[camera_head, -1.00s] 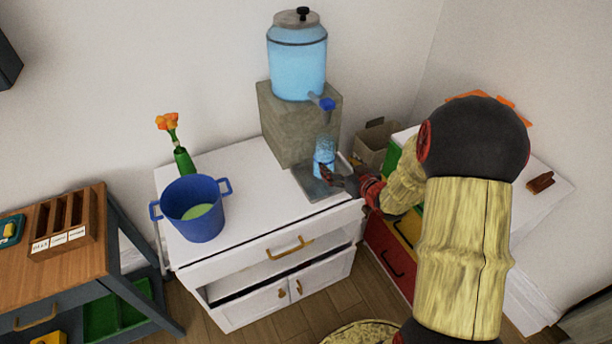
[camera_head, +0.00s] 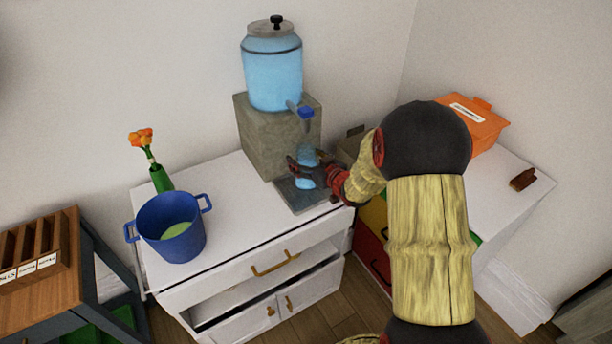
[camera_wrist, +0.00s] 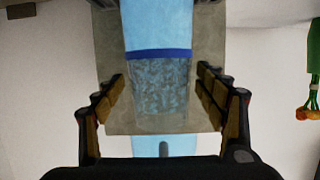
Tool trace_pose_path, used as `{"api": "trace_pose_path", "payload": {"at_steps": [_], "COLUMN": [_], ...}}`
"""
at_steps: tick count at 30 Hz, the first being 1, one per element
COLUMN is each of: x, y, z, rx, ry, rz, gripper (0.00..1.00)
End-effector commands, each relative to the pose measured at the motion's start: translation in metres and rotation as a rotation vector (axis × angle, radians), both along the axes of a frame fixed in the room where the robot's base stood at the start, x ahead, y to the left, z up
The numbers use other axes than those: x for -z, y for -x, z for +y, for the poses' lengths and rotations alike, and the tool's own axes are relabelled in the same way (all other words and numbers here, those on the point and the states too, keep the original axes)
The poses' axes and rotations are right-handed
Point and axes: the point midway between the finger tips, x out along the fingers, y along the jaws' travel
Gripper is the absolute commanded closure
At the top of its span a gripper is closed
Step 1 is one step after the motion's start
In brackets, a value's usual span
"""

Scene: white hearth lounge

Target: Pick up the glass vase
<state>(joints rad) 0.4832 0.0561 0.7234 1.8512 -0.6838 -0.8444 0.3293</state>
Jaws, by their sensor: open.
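The glass vase (camera_head: 306,154) is a light-blue, see-through vessel standing upright under the dispenser's tap in the head view. In the wrist view, which looks upside down, the glass vase (camera_wrist: 158,85) has a textured clear upper part, a dark blue band and a plain light-blue lower part. My gripper (camera_head: 306,173) is at the vase in the head view and hides part of its lower half. In the wrist view my gripper (camera_wrist: 160,95) is open, with one finger on each side of the vase and gaps showing between.
The dispenser (camera_head: 272,80) on its stone block stands just behind, its blue tap (camera_head: 305,112) above the vase. A blue pot (camera_head: 170,230) and a green vase with orange flowers (camera_head: 160,178) stand left on the white cabinet (camera_head: 235,215). An orange box (camera_head: 470,125) is at right.

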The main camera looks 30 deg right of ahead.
Motion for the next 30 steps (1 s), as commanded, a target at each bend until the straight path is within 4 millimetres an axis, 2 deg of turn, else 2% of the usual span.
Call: {"api": "trace_pose_path", "payload": {"at_steps": [3, 5, 30], "x": [-0.0012, -0.0013, -0.0009], "y": [0.0002, 0.0003, 0.0006], "z": [-0.0001, -0.0001, -0.0002], "rx": [0.000, 0.000, 0.000], "ry": [0.000, 0.000, 0.000], "rz": [-0.001, -0.001, 0.000], "gripper": [0.28, 0.32, 0.79]}}
